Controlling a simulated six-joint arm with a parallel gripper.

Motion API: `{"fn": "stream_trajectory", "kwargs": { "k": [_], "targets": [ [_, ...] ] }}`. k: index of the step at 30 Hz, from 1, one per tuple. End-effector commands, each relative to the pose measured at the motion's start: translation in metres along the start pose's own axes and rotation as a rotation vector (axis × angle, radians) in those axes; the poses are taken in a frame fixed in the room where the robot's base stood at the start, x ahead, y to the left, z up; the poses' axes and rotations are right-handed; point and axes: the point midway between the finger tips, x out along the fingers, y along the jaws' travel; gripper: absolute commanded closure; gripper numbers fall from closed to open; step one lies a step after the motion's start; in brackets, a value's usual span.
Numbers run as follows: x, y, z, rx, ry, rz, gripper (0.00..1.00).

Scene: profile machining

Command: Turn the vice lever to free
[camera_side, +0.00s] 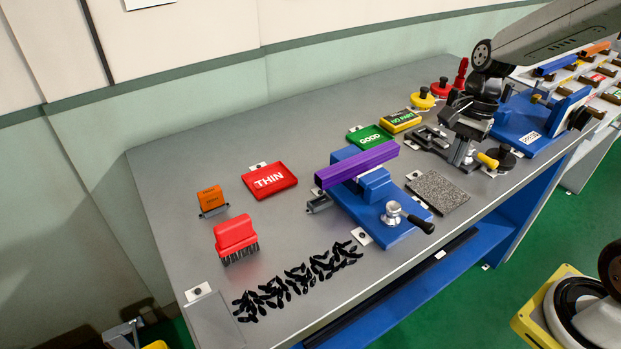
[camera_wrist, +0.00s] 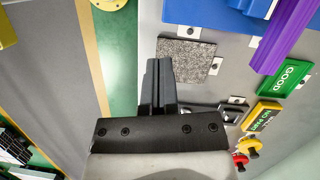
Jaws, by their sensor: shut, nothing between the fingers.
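The blue vice (camera_side: 383,236) stands near the front edge of the bench in the side view, with a purple profile (camera_side: 357,164) lying across its top. Its lever (camera_side: 418,223) has a black handle on a silver hub and points right toward the front edge. In the wrist view, part of the vice (camera_wrist: 208,14) and the purple profile (camera_wrist: 284,36) show at the top right; the lever is not seen there. My gripper (camera_side: 459,156) is shut and empty, right of the vice and apart from it. Its closed fingers (camera_wrist: 158,72) show in the wrist view.
A grey speckled pad (camera_side: 438,191) lies between the vice and my gripper. Green GOOD (camera_side: 369,137), yellow NO PART (camera_side: 401,121) and red THIN (camera_side: 270,180) blocks stand behind. A red brush (camera_side: 235,236) and black chips (camera_side: 297,282) are left. Another blue fixture (camera_side: 518,120) is right.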

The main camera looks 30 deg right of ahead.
Motion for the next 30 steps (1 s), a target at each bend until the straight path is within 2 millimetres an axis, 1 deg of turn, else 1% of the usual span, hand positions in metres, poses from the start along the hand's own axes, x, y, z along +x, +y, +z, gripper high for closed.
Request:
{"fn": "stream_trajectory", "kwargs": {
  "k": [8,14,20,30],
  "targets": [
    [0.000,0.000,-0.002,-0.027,-0.005,-0.002,1.00],
    [0.006,0.000,-0.001,-0.026,-0.006,0.000,1.00],
    [0.025,0.001,-0.001,-0.026,-0.007,0.002,1.00],
    [0.073,0.001,0.000,-0.026,-0.007,0.003,1.00]
  ]
}}
